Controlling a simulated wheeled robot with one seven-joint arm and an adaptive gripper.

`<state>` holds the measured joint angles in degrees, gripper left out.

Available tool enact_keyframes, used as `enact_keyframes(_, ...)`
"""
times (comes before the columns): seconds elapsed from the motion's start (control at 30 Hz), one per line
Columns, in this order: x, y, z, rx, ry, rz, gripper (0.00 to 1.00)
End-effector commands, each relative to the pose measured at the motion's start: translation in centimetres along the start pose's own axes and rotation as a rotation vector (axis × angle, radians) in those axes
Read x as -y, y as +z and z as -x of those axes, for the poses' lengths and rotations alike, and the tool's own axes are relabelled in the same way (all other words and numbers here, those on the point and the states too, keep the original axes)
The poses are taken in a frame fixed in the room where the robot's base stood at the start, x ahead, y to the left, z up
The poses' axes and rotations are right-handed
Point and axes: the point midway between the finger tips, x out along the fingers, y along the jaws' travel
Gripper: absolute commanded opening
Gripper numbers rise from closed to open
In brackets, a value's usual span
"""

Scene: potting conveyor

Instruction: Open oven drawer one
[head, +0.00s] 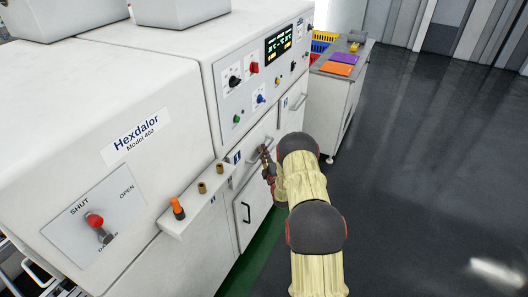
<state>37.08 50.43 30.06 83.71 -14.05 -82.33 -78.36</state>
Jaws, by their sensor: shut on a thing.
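The oven is a large white machine labelled Hexdalor Model 400. A white drawer front (240,172) with a small blue number label (237,157) is on its right-hand side, below the control panel. A metal bar handle (262,147) crosses this front. My gripper (265,158) is at the handle and shut on it, seen from behind and small. My arm hides part of the front and the area to its right. I cannot tell whether the drawer stands out from the oven face.
A second front with a bar handle (298,102) lies farther back. A lower door has a dark handle (246,212). A ledge with an orange-topped knob (177,208) juts out nearer. A white cart (332,100) stands beyond; dark floor (430,150) is clear at right.

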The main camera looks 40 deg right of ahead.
Motion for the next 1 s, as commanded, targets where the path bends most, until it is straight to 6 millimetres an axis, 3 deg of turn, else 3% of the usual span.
enact_keyframes(0.17,0.0,0.7,0.7,0.002,-0.003,0.001,0.0)
enact_keyframes(0.37,-0.6,3.0,2.8,0.006,-0.002,0.002,0.0)
enact_keyframes(1.0,-3.7,14.9,14.8,0.007,-0.001,0.001,0.0)
